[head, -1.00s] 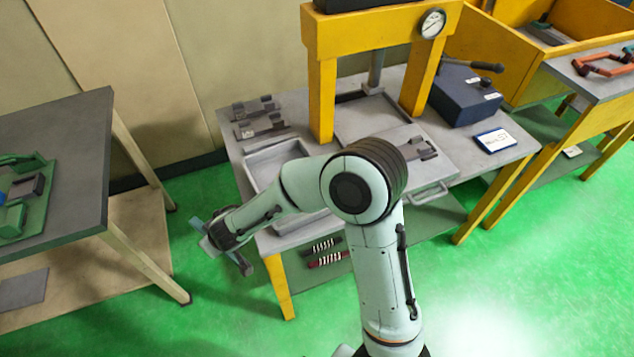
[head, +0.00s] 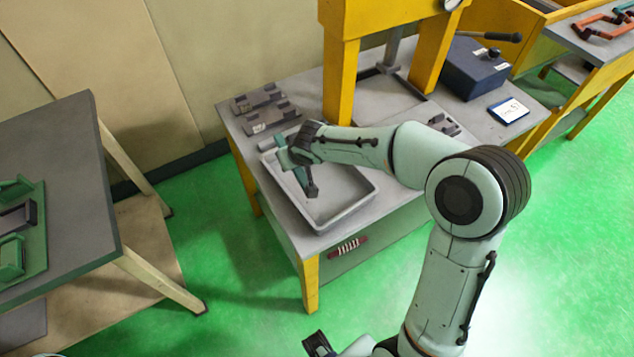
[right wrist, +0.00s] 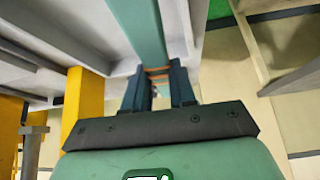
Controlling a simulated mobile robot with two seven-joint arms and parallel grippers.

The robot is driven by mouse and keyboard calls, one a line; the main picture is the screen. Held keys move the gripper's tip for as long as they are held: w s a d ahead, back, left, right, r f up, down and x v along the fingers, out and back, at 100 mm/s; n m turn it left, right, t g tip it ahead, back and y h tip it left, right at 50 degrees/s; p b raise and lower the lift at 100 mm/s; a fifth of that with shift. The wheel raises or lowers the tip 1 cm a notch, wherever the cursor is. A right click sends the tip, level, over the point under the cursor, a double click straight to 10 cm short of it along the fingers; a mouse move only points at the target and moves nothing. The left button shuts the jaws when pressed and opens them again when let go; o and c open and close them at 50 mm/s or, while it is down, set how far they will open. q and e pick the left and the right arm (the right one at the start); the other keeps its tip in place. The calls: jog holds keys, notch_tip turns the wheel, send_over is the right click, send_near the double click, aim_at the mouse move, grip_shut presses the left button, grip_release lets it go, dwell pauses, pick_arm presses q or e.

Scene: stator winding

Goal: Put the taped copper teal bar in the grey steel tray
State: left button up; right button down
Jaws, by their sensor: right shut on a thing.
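The teal bar (right wrist: 137,25) with copper-coloured tape bands (right wrist: 156,72) runs away from my right gripper (right wrist: 158,88) in the right wrist view. The gripper's two dark fingers are closed on the bar at the bands. In the head view my right gripper (head: 297,165) is at the left part of the grey steel tray (head: 345,222). Part of the bar (head: 280,141) shows at the tray's upper left. The wrist hides much of the bar, and I cannot tell whether it touches the tray floor.
The tray stands at the bench's front left. Dark grey blocks (head: 262,108) lie behind it. A yellow press frame (head: 338,75) rises behind and right. A dark blue box (head: 470,70) and a small sign (head: 508,110) are farther right. A separate table (head: 75,180) stands left.

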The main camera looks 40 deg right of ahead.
notch_tip(320, 180, up, 5)
jog(key=b, duration=0.1)
send_over(315, 178)
jog(key=a, duration=0.2)
notch_tip(315, 178, up, 5)
jog(key=s+d+b, duration=0.2)
jog(key=shift+n+y, duration=0.3)
jog(key=shift+n, duration=0.1)
notch_tip(315, 178, down, 14)
jog(key=shift+s+f+b, duration=0.1)
jog(key=shift+b, duration=0.85)
pick_arm(q)
notch_tip(315, 178, down, 6)
jog(key=s+b, duration=0.1)
jog(key=shift+f, duration=0.2)
pick_arm(e)
jog(key=shift+f, duration=2.7)
jog(key=shift+f+b, duration=0.15)
jog(key=shift+b, duration=0.2)
pick_arm(q)
jog(key=shift+f, duration=0.1)
pick_arm(e)
jog(key=c, duration=0.9)
grip_release()
jog(key=shift+a, duration=0.1)
